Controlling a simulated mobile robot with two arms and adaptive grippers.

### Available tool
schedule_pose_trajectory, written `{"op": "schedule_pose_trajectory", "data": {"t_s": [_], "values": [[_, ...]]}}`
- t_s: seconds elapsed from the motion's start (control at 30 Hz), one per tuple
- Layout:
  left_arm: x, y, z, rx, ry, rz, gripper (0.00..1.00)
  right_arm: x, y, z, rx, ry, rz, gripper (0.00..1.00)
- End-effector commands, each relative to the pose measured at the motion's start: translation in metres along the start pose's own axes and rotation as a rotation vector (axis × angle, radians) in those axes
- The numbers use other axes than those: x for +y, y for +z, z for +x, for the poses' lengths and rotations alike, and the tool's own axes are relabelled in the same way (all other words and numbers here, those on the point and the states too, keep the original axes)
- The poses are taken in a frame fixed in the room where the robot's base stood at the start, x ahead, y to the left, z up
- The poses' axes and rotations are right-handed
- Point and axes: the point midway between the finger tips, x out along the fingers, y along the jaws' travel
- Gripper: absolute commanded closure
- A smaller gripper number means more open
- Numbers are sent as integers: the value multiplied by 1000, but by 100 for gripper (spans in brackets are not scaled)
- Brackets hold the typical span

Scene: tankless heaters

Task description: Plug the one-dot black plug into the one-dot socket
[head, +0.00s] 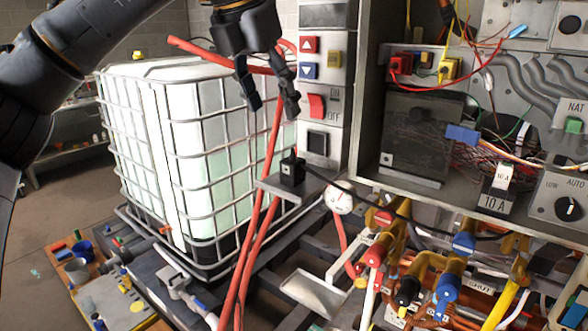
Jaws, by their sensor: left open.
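A black plug (291,173) sits on a small grey bracket (274,188) at the lower left of the control panel. A black cable runs from it to the right. Any dot on the plug is too small to make out. A small white plate with one dark dot (387,159) shows at the lower left of the dark box in the cabinet. Another black square fitting (317,142) is on the panel below the red switch; I cannot tell which is the one-dot socket. My left gripper (272,108) is open and empty, above the plug and apart from it. My right gripper is not in view.
Red hoses (262,215) rise close beside the bracket and behind my left gripper. A caged white tank (200,150) stands at the left. Pipes with coloured valves (447,288) fill the lower right. Loose wires hang in the open cabinet (352,95).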

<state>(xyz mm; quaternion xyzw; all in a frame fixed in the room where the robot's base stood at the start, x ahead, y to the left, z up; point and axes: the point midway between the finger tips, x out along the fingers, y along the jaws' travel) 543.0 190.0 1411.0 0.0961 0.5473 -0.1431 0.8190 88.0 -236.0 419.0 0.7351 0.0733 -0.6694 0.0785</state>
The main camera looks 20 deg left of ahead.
Motion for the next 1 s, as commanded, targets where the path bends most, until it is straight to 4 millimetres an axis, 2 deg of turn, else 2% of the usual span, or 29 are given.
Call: {"op": "schedule_pose_trajectory", "data": {"t_s": [0.33,0.47,0.7,0.83,1.0], "values": [[0,0,4,2,0,0,40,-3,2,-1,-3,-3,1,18],[1,0,22,4,0,1,40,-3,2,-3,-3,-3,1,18],[0,0,68,3,-2,1,40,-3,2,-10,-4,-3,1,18],[0,0,82,2,-1,1,40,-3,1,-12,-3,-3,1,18],[0,1,87,-1,-2,2,40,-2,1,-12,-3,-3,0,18]]}}
